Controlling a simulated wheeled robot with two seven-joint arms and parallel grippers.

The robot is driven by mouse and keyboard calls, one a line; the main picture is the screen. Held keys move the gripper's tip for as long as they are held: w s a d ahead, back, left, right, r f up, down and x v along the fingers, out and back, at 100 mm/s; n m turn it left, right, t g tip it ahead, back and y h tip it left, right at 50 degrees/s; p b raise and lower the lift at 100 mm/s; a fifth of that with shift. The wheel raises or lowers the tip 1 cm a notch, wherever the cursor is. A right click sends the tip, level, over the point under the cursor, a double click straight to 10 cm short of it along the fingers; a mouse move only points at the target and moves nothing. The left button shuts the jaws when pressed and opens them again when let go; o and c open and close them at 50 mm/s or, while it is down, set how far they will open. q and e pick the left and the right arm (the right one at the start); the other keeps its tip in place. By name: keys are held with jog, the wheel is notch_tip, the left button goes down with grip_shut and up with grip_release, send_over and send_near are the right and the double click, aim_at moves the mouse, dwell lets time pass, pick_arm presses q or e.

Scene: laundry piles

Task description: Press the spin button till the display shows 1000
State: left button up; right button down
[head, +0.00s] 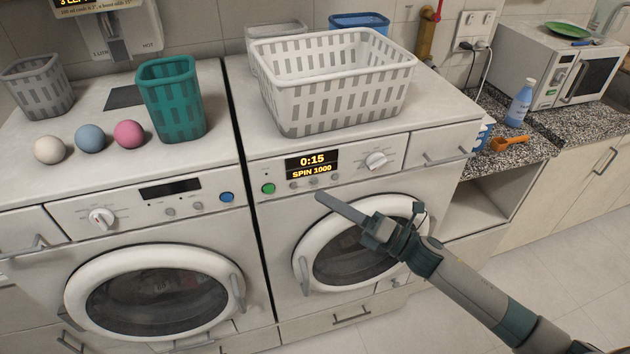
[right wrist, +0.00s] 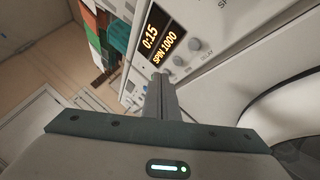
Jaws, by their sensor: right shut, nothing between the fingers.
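The right-hand washing machine's display (head: 312,164) is lit and reads 0:15 above SPIN 1000. The display (right wrist: 160,38) shows the same text in the right wrist view. Small round grey buttons (head: 313,181) sit in a row under the display, and in the right wrist view one button (right wrist: 180,61) shows beside the fingertips. My right gripper (head: 320,196) is shut and empty, its tips just below the button row. In the right wrist view the gripper (right wrist: 160,80) points at the panel close to the buttons; I cannot tell whether it touches one. My left gripper is not in view.
A green button (head: 268,188) and a dial (head: 376,160) flank the display. The left machine's display (head: 171,189) is dark. A white basket (head: 335,100) stands on the right machine; a teal basket (head: 172,105) and three balls stand on the left one.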

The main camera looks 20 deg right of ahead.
jog(key=shift+s, duration=1.75)
jog(key=shift+w, duration=0.1)
